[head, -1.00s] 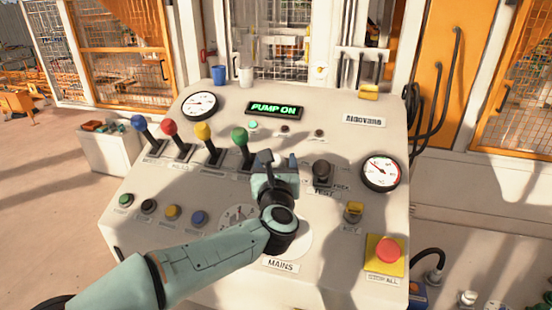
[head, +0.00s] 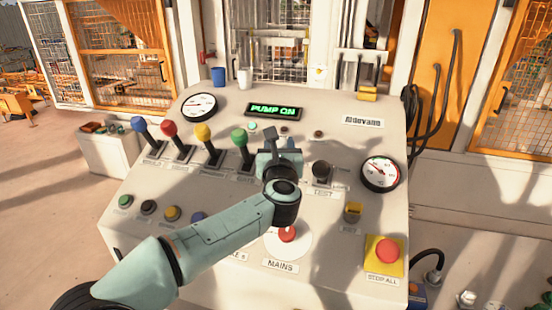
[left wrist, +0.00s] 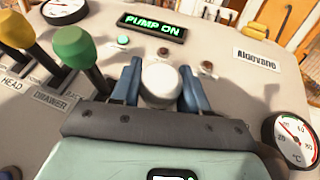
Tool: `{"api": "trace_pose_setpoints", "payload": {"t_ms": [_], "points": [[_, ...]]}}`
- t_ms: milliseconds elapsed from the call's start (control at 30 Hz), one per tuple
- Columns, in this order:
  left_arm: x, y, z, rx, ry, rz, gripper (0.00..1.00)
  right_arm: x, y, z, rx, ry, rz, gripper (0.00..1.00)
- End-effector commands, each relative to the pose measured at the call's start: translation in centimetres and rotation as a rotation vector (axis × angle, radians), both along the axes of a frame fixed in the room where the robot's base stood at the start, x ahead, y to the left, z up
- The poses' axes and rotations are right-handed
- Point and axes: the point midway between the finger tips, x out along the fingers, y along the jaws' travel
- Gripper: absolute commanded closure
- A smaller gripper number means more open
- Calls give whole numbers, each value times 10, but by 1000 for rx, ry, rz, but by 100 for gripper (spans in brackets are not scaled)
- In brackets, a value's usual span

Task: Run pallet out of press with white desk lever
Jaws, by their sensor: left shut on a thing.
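The white desk lever's round knob (left wrist: 161,86) is in the middle of the left wrist view, between the two blue fingers of my left gripper (head: 280,147). The fingers are shut on it from both sides. I cannot make out the pallet; the press area behind the desk (head: 280,45) shows mesh and frames. My right gripper is not in view.
Left of my gripper stand green (head: 240,138), yellow (head: 203,133), red (head: 168,129) and blue (head: 138,124) levers. A black knob (head: 321,169) is to the right. The red MAINS button (head: 287,234) lies under my forearm; the red STOP ALL button (head: 387,249) is at lower right.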

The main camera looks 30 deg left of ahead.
Motion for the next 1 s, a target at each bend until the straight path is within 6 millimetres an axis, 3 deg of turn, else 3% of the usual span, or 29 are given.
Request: {"api": "trace_pose_setpoints", "payload": {"t_ms": [367,400,467,767,1000], "points": [[6,1,3,1,0,-2,100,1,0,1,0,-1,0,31],[6,1,3,1,0,-2,47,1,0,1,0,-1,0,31],[6,1,3,1,0,-2,32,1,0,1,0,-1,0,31],[4,0,3,0,0,-1,32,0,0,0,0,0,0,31],[-24,-16,0,1,-1,-4,32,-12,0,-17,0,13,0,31]]}}
